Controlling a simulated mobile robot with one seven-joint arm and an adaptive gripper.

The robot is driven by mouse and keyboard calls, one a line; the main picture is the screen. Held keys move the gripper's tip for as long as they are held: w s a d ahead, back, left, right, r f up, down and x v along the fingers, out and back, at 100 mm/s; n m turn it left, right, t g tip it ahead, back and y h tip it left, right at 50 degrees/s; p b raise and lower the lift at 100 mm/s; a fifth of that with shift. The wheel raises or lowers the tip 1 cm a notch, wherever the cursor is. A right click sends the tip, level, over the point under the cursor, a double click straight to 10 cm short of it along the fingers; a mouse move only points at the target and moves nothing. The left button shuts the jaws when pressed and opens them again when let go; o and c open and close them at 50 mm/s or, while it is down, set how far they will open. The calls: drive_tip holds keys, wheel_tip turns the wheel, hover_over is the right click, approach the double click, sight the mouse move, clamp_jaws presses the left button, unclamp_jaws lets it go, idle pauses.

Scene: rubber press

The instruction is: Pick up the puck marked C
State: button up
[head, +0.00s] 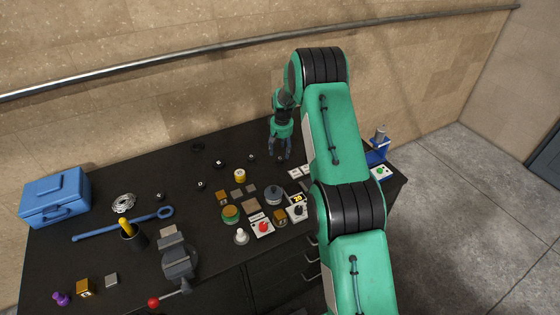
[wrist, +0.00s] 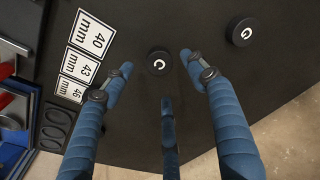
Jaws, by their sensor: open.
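The puck marked C (wrist: 158,62) is a small black disc with a white letter on the dark bench top. In the wrist view it lies between the spread fingertips of my gripper (wrist: 156,70), with dark gaps on both sides. A further blue finger shows below it in the picture. My gripper is open and holds nothing. In the head view my gripper (head: 280,153) points down over the back of the bench, and I cannot make out the puck C there.
A black puck marked G (wrist: 241,32) lies to the right of C in the wrist view. White cards marked 40 mm (wrist: 92,39), 43 mm (wrist: 80,65) and 46 mm (wrist: 71,89) lie to the left. A blue toolbox (head: 55,197) and a vise (head: 179,262) stand on the bench.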

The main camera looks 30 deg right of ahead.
sight(280, 158)
idle(0.3)
drive_tip(key=shift+w+f, duration=0.2)
drive_tip(key=shift+f, duration=2.4)
drive_tip(key=c, duration=1.2)
